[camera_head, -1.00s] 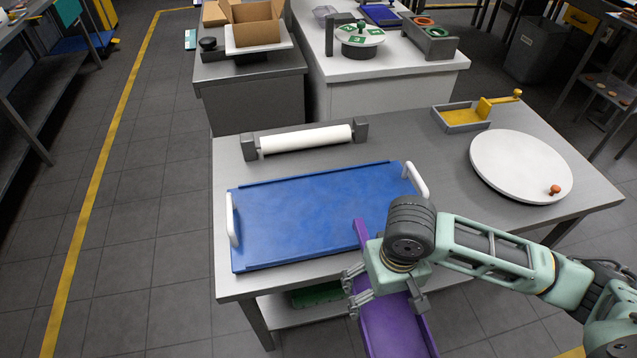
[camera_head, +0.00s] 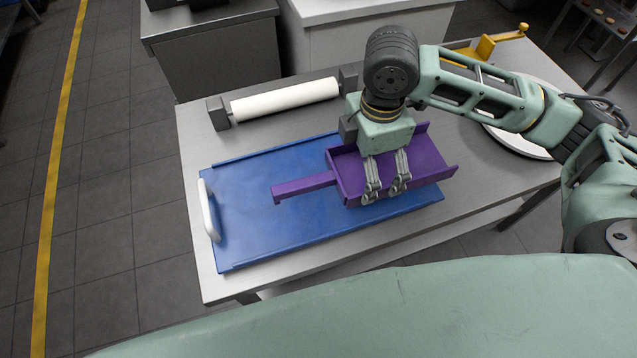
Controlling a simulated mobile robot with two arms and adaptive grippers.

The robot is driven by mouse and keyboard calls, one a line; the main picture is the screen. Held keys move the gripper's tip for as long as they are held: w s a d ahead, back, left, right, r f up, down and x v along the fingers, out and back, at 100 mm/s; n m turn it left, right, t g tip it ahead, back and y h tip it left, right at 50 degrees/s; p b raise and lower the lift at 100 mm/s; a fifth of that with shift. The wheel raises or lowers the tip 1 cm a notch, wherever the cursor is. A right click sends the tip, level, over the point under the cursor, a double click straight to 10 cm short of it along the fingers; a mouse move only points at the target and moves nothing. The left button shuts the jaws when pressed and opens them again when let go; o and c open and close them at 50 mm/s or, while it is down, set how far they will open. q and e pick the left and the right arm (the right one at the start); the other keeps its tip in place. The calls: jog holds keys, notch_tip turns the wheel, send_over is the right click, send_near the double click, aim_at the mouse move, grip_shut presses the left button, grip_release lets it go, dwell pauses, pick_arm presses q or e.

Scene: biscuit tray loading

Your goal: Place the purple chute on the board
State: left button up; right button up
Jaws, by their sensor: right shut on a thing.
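The purple chute (camera_head: 429,157) is a shallow open trough with a narrow arm sticking out to the left. It is over the right half of the blue board (camera_head: 255,222); I cannot tell whether it touches the board. My right gripper (camera_head: 383,194) comes down over the chute and is shut on it near its front wall. The gripper and wrist hide part of the trough. The board lies on the grey table with a white handle (camera_head: 209,210) at its left end; its right handle is hidden. My left gripper is not in view.
A white roller (camera_head: 285,100) in dark end blocks lies behind the board. A white round plate (camera_head: 515,140) sits at the right, partly behind my arm, with a yellow-handled tray (camera_head: 484,48) beyond. The table's front edge runs close to the board.

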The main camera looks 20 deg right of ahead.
aim_at(344, 167)
jog(key=w+a+f, duration=0.2)
jog(key=a, duration=0.1)
jog(key=shift+w+a+f, duration=0.15)
jog(key=shift+w+a, duration=0.1)
jog(key=shift+a, duration=0.05)
jog(key=w+a+f, duration=0.2)
jog(key=a, duration=0.1)
jog(key=w+a+f, duration=0.2)
jog(key=shift+a+p, duration=0.15)
jog(key=shift+p, duration=0.2)
jog(key=shift+w+a+f, duration=0.15)
jog(key=shift+a, duration=0.1)
jog(key=shift+f, duration=0.5)
notch_tip(344, 167, down, 3)
jog(key=shift+f, duration=0.1)
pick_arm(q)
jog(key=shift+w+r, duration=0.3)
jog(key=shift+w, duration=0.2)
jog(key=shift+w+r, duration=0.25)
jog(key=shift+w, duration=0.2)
pick_arm(e)
jog(key=shift+f, duration=0.15)
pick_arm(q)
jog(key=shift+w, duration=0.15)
pick_arm(e)
jog(key=o, duration=0.9)
